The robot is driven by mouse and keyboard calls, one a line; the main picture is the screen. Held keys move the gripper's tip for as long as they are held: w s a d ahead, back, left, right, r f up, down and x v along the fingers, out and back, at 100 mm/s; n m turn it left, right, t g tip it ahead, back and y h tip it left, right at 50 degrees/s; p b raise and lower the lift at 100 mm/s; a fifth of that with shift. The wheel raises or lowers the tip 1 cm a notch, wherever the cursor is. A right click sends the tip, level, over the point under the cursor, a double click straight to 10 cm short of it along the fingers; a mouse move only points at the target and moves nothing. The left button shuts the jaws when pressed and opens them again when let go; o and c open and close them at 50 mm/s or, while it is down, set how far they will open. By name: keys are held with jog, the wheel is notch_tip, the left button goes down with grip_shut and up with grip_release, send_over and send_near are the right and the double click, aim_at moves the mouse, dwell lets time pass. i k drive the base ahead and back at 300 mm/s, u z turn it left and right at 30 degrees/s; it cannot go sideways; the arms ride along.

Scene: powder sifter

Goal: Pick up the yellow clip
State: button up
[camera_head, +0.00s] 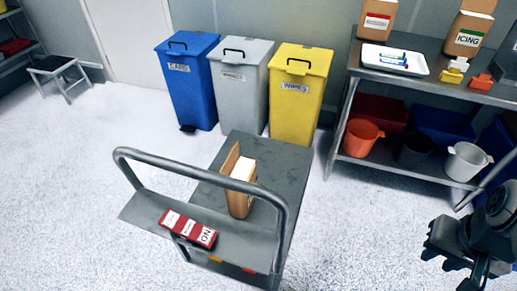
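The yellow clip (454,73) sits on the grey metal table at the right, to the left of a similar orange clip (482,82) and in front of the box marked ICING. My gripper (452,271) is at the lower right of the picture, over the floor, well apart from the yellow clip and lower in the picture. Its fingers look spread, with nothing seen between them.
The metal table (430,87) also bears a white tray (393,60) with pens and cardboard boxes. Buckets and bins fill its lower shelf. A grey cart (268,160) stands at the centre, before blue, grey and yellow bins. The floor between cart and table is clear.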

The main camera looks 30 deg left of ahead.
aim_at(453, 75)
jog(key=k, duration=0.25)
jog(key=z, duration=0.95)
jog(key=i, duration=1)
jog(key=u, duration=3.4)
jog(key=i, duration=0.45)
jog(key=z, duration=0.05)
jog(key=k, duration=0.85)
jog(key=z, duration=1.65)
